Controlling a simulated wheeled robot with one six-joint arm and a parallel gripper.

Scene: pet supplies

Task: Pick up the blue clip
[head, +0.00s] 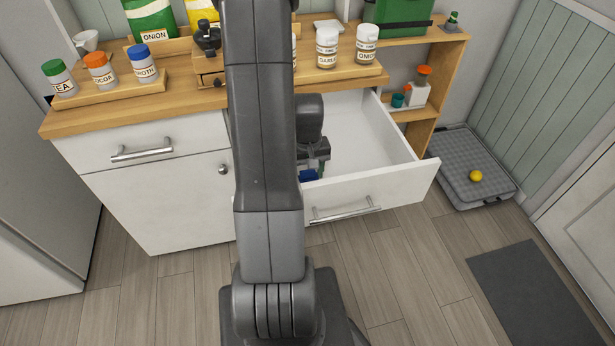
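A small blue object (308,175), likely the blue clip, shows inside the open white drawer (368,139) near its front wall. My gripper (314,165) reaches down into the drawer right at the blue object, with its fingers above or around it. My arm hides the drawer's left part and some of the gripper. The fingertips are too small and covered to tell whether they are open or shut, or whether they hold the blue object.
The wooden counter (200,98) above carries a tray with labelled jars (143,62) and shakers (326,48). A grey pet bed or crate (468,160) with a yellow ball (475,175) stands at the right. A dark mat (530,290) lies on the floor.

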